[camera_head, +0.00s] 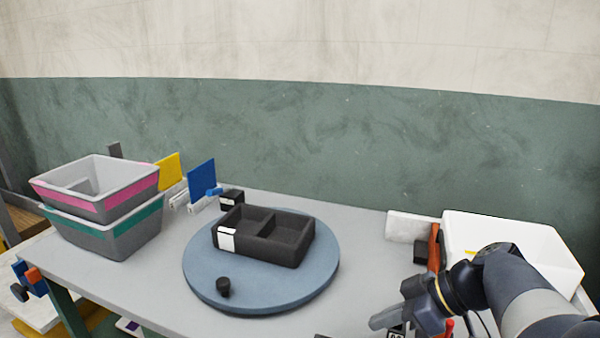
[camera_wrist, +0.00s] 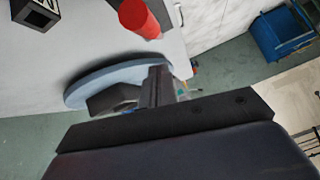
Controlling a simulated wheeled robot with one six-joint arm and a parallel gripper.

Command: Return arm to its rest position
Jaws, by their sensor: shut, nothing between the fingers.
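My gripper (camera_head: 385,318) is at the lower right in the head view, over the front right part of the grey table (camera_head: 365,240). My dark arm reaches in from the right edge beside it. In the wrist view my gripper (camera_wrist: 158,75) points over the table and the edge of the blue round disc (camera_wrist: 88,85). Its fingers are shut with nothing held. It is apart from the disc in the head view.
The blue disc (camera_head: 205,285) bears a black two-compartment tray (camera_head: 262,250) and a small black knob (camera_head: 223,288). Stacked grey bins (camera_head: 105,235) stand left. A white bin (camera_head: 520,235) stands right, close behind my arm. A red cylinder (camera_wrist: 140,18) is near my gripper in the wrist view.

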